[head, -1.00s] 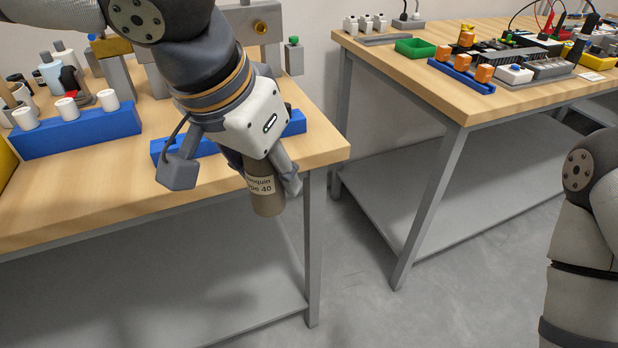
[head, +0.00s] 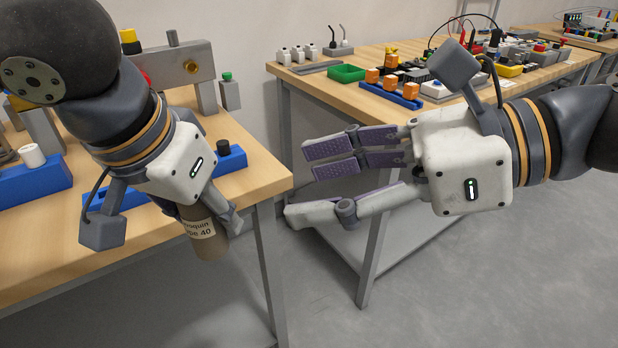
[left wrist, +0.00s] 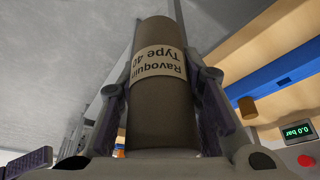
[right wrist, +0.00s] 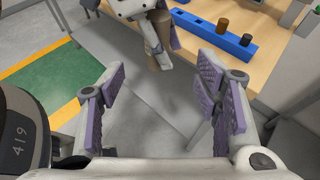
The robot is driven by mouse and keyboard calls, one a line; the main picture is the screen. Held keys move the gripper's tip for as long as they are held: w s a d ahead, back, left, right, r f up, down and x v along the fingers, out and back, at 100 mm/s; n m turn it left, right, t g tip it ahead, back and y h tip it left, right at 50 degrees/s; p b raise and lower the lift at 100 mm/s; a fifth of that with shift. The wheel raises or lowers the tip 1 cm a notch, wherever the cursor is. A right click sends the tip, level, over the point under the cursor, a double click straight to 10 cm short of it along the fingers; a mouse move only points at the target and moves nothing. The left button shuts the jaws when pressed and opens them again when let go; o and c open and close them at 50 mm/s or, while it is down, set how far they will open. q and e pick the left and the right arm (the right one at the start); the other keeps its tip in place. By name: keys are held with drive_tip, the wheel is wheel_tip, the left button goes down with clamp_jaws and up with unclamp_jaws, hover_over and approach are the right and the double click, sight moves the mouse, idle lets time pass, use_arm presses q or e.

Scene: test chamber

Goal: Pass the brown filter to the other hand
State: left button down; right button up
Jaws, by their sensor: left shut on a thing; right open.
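The brown filter (head: 207,238) is a cylinder with a pale label reading "Type 40". My left gripper (head: 212,215) is shut on it and holds it just off the corner of the left table. In the right wrist view the filter (right wrist: 157,38) shows beyond the open fingers (right wrist: 165,85).
The left table (head: 50,235) carries blue holders (head: 35,180) and a grey stand (head: 175,65). The right table (head: 300,72) behind my right gripper holds a green tray (head: 347,73) and orange blocks (head: 390,84). The floor between the tables is open.

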sight(202, 216)
drive_tip(key=x, duration=1.2)
drive_tip(key=shift+f, duration=0.1)
drive_tip(key=shift+c, duration=0.6)
drive_tip(key=c, duration=1.2)
use_arm(q)
drive_tip(key=c, duration=1.1)
unclamp_jaws()
use_arm(e)
drive_tip(key=shift+w, duration=0.1)
use_arm(q)
drive_tip(key=shift+o, duration=0.2)
drive_tip(key=shift+s, duration=0.1)
